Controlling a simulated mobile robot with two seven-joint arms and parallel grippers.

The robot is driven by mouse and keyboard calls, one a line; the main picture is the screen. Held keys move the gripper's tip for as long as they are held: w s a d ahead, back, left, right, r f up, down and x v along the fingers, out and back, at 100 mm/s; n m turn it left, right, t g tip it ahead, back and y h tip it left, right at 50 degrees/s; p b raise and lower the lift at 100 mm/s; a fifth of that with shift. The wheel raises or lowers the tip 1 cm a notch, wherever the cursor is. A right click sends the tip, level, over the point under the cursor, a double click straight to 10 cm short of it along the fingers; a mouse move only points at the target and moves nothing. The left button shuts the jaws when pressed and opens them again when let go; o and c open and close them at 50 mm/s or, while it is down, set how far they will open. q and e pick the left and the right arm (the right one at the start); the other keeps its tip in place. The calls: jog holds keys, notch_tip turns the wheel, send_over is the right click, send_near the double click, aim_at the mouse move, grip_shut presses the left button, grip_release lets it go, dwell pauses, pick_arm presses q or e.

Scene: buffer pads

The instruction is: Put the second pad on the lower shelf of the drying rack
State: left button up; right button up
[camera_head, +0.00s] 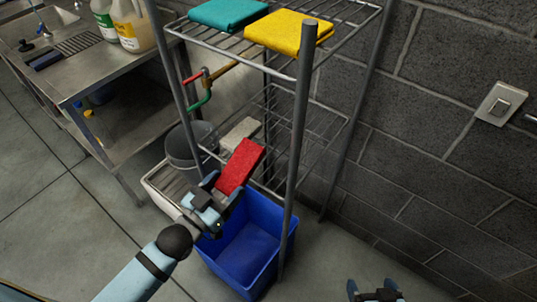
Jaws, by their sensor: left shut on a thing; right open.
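My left gripper (217,194) is shut on a red pad (240,167) and holds it tilted in front of the drying rack. In the picture the pad overlaps the front left part of the lower wire shelf (318,130); I cannot tell whether they touch. A teal pad (228,14) and a yellow pad (287,32) lie on the rack's upper shelf (345,30). My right gripper (374,288) is open and empty at the bottom right, away from the rack.
A blue bin (245,262) stands on the floor below the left gripper. A grey bucket (183,150) and a pale item (238,133) are behind the rack's left side. Grey front posts (297,130) frame the shelves. A steel sink table (122,90) is at left.

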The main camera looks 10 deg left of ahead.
pick_arm(q)
send_over(267, 170)
jog(key=shift+s+a+f, duration=0.1)
jog(key=shift+s+f, duration=0.1)
jog(key=shift+f, duration=0.35)
jog(key=shift+s+a+f, duration=0.1)
jog(key=shift+s+f, duration=0.05)
jog(key=shift+f, duration=0.35)
jog(key=shift+w+f, duration=0.2)
jog(key=shift+f, duration=0.5)
jog(key=shift+w+d+f, duration=0.1)
jog(key=shift+f, duration=0.8)
jog(key=shift+w+d+f, duration=0.1)
jog(key=shift+f, duration=0.75)
jog(key=shift+f, duration=0.15)
jog(key=o, duration=0.9)
jog(key=shift+o, duration=0.2)
